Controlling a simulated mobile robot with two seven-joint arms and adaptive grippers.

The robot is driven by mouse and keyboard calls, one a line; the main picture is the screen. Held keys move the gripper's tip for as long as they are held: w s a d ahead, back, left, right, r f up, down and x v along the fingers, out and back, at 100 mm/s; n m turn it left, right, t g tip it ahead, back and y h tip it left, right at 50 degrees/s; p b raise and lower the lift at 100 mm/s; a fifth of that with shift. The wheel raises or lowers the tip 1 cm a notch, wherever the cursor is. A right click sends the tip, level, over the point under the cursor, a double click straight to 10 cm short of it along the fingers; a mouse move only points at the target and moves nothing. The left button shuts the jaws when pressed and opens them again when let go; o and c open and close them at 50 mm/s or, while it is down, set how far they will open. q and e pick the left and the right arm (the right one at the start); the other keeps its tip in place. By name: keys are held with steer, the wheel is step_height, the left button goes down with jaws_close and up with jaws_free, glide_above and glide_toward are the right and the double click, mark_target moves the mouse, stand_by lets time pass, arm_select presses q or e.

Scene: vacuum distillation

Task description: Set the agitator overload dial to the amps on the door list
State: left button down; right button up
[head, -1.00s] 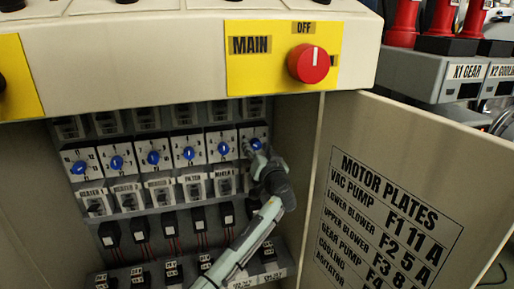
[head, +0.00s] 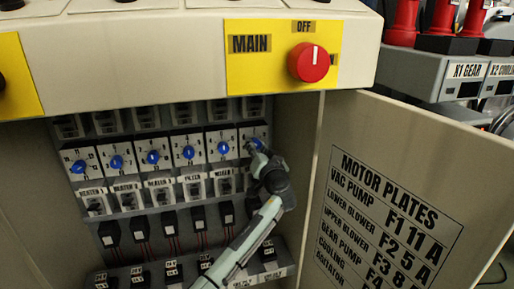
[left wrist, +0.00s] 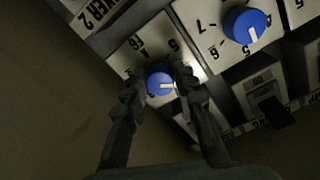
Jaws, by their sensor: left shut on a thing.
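In the head view a row of blue overload dials on white plates sits inside the open cabinet. My left gripper (head: 258,150) is at the rightmost dial (head: 254,143), which it partly covers. In the left wrist view my left gripper (left wrist: 159,82) is shut on that blue dial (left wrist: 157,85), one finger on each side; its white pointer line points right in that picture. The neighbouring blue dial (left wrist: 247,24) is clear of the fingers. The door list (head: 387,222), headed MOTOR PLATES, shows amps for upper rows; the agitator row's value is cut off. My right gripper is not in view.
The open cabinet door (head: 420,130) stands to the right of my left arm. A red main switch (head: 309,63) on a yellow plate is above, with its mark at OFF. Breakers and labelled modules (head: 228,213) fill the rows below the dials.

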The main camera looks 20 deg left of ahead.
arm_select(q)
steer(key=m, duration=0.5)
steer(key=shift+r+p, duration=0.1)
steer(key=shift+p, duration=0.3)
steer(key=shift+m, duration=0.4)
steer(key=m+p, duration=0.2)
steer(key=m, duration=0.2)
steer(key=shift+m, duration=0.4)
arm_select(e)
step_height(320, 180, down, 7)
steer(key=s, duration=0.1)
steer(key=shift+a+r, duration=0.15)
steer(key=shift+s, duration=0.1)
